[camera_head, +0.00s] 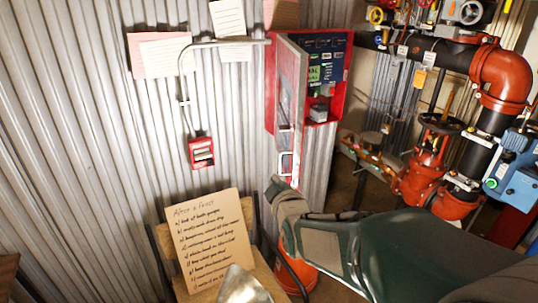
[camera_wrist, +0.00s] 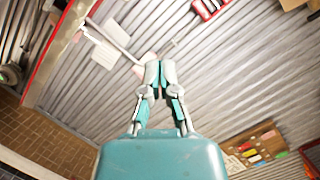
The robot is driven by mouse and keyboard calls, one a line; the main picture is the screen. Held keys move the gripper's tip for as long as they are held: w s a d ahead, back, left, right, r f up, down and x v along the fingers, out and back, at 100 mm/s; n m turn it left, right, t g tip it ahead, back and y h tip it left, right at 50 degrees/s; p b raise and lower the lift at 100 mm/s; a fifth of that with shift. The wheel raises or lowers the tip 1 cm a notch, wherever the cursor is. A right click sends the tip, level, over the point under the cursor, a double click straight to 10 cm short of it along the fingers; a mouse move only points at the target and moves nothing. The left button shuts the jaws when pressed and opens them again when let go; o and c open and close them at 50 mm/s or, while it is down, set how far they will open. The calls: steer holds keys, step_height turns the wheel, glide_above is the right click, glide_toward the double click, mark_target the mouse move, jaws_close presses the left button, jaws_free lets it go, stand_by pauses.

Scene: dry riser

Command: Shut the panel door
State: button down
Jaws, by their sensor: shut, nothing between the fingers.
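The red panel box (camera_head: 338,75) hangs on the corrugated wall in the head view, with dark rows and switches inside. Its door (camera_head: 293,75) stands open at the box's left side, swung out toward me and seen steeply from the side. A pale loop-shaped handle (camera_head: 285,163) shows low on the door. My gripper (camera_head: 275,184) is just below the handle in the picture; I cannot tell if it touches the door. In the wrist view my gripper (camera_wrist: 160,70) has its fingertips together and nothing between them. A red-edged strip at the upper left there may be part of the door.
Red pipes and valves (camera_head: 500,75) and a blue unit (camera_head: 513,170) fill the right. A handwritten cardboard sign (camera_head: 210,238) leans on a chair below, near an orange bucket (camera_head: 297,273). A small red box (camera_head: 201,152) with a conduit is on the wall left of the door.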

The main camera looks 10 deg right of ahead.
steer(key=w+d+n+t, duration=0.2)
steer(key=w+n+t, duration=0.1)
steer(key=w, duration=1)
steer(key=shift+d+f, duration=0.2)
steer(key=shift+d, duration=0.3)
